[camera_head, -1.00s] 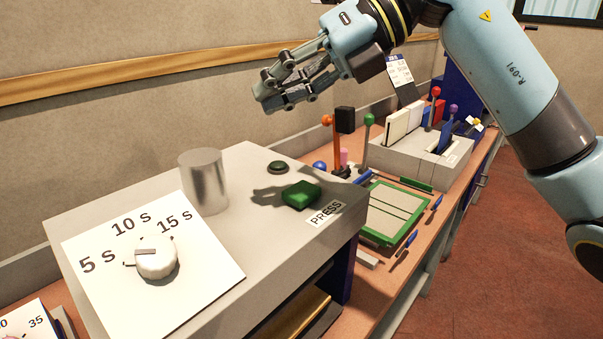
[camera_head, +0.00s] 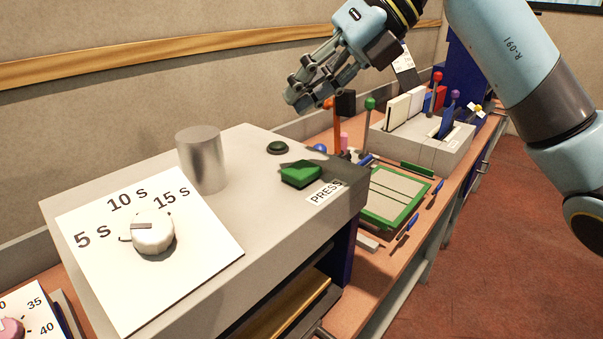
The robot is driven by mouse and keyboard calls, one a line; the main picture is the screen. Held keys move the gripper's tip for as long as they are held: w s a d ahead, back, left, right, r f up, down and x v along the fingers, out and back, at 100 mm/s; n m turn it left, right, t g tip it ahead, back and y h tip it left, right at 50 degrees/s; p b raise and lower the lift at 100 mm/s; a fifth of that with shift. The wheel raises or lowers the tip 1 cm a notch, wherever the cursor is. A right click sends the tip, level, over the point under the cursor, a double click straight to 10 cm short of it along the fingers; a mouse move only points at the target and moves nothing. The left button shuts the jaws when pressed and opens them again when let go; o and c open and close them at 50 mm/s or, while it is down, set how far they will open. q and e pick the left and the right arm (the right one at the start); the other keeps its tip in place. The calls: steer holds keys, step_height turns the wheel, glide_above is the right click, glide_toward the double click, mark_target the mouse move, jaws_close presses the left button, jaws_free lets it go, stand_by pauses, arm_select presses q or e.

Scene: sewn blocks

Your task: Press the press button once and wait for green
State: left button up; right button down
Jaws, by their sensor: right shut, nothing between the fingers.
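The green press button (camera_head: 301,174) sits on top of the grey press box (camera_head: 262,215), beside the label PRESS (camera_head: 325,192). A small dark green round lamp (camera_head: 278,147) sits behind the button; I cannot tell that it is lit. My right gripper (camera_head: 297,101) is shut and empty, in the air above and behind the button, not touching it. A metal cylinder (camera_head: 201,160) stands on the box. A white dial (camera_head: 153,233) on a plate marked 5 s, 10 s and 15 s is at the front left. My left gripper is not in view.
A grey holder (camera_head: 425,145) with upright boards and levers stands at the back right. A green-framed mat (camera_head: 395,197) and several blue-handled tools lie on the bench right of the box. A pink dial (camera_head: 10,329) shows at the lower left.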

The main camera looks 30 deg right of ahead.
steer(key=b, duration=0.4)
glide_above(303, 165)
step_height(303, 165, down, 6)
steer(key=shift+r, duration=0.25)
steer(key=shift+f+b, duration=0.35)
steer(key=shift+f, duration=0.3)
steer(key=shift+f, duration=0.1)
steer(key=shift+f+b, duration=0.25)
steer(key=shift+b, duration=0.15)
steer(key=shift+f+b, duration=0.5)
steer(key=shift+f, duration=0.05)
stand_by(0.7)
stand_by(0.4)
steer(key=shift+r+p, duration=0.7)
steer(key=shift+r, duration=0.3)
